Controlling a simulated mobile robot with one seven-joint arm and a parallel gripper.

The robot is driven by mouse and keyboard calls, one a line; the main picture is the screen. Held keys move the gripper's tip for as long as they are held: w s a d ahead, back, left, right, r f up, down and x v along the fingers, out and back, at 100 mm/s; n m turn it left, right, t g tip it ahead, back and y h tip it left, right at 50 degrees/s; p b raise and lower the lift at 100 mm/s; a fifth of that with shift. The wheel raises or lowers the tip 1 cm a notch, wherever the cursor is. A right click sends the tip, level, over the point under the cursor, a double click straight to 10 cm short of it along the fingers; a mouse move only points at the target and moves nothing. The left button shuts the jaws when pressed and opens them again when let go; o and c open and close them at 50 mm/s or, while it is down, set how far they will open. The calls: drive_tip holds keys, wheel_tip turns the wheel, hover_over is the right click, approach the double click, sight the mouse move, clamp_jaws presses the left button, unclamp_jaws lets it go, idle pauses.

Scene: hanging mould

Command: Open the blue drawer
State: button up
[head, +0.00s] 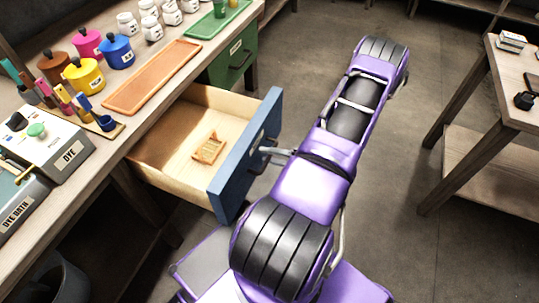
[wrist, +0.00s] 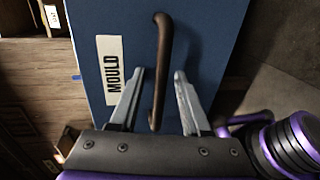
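The blue drawer (head: 238,178) is pulled well out from under the workbench, and its pale wooden inside shows in the head view. A small wooden piece (head: 208,148) lies in it. In the wrist view the blue front (wrist: 215,40) carries a white label reading MOULD (wrist: 112,72) and a dark brown bar handle (wrist: 162,40). My gripper (wrist: 160,74) is open at the front, with one finger on each side of the handle and gaps visible between. In the head view my gripper (head: 272,152) is at the drawer front, and my arm partly hides the handle area.
The workbench holds coloured pots (head: 84,75), white jars (head: 127,25), an orange tray (head: 152,76) and a DYE box (head: 55,145). A green drawer (head: 235,56) is beyond the blue one. A wooden table (head: 490,95) stands at right. Clear floor lies between.

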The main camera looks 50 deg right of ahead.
drive_tip(key=shift+s, duration=0.1)
drive_tip(key=v, duration=1.7)
drive_tip(key=shift+s, duration=0.15)
